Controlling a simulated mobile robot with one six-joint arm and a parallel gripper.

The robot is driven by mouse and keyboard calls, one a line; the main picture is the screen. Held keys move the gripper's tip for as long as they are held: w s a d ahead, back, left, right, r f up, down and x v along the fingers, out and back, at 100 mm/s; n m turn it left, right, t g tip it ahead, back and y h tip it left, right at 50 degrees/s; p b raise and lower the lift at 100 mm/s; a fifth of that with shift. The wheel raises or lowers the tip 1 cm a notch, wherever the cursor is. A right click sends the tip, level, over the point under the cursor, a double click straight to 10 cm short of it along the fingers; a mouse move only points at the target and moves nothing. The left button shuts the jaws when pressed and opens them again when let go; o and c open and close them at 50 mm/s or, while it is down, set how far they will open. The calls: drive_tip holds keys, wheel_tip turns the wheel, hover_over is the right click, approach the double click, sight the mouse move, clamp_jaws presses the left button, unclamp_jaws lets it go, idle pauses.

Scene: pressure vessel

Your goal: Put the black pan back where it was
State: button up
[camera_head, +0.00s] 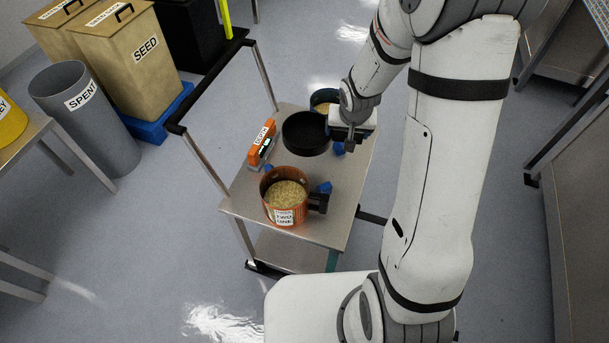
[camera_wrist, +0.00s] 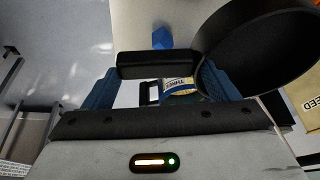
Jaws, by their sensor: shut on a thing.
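The black pan (camera_head: 306,133) is a round, empty, dark dish over the back half of the cart top in the head view. It also shows in the wrist view (camera_wrist: 262,50), with its dark block handle (camera_wrist: 158,64) between the blue fingers. My gripper (camera_head: 347,137) is at the pan's right side, shut on that handle; its fingertips show in the wrist view (camera_wrist: 168,80). I cannot tell for sure whether the pan touches the cart top.
The cart (camera_head: 338,212) also carries a copper-coloured pot of grain (camera_head: 286,196) in front, an orange device (camera_head: 262,143) at left and a grain-filled container (camera_head: 324,99) behind. Small blue blocks (camera_head: 325,187) lie about. A tall black handle frame (camera_head: 205,82) rises at the cart's left.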

sight(345, 137)
drive_tip(key=f+b, duration=0.1)
drive_tip(key=b, duration=0.1)
drive_tip(key=f+b, duration=0.1)
drive_tip(key=b, duration=0.1)
drive_tip(key=f+m+b, duration=0.1)
drive_tip(key=b, duration=0.1)
drive_tip(key=shift+s+a+f, duration=0.1)
drive_tip(key=shift+a+f, duration=0.05)
drive_tip(key=shift+a, duration=0.15)
drive_tip(key=b, duration=0.2)
drive_tip(key=shift+s+f+m+h+b, duration=0.15)
drive_tip(key=shift+m+h+b, duration=0.15)
drive_tip(key=shift+m+b, duration=0.1)
wheel_tip(345, 137, down, 10)
drive_tip(key=b, duration=0.3)
drive_tip(key=shift+b, duration=0.4)
drive_tip(key=o, duration=1.3)
drive_tip(key=shift+c, duration=0.2)
drive_tip(key=shift+r, duration=0.2)
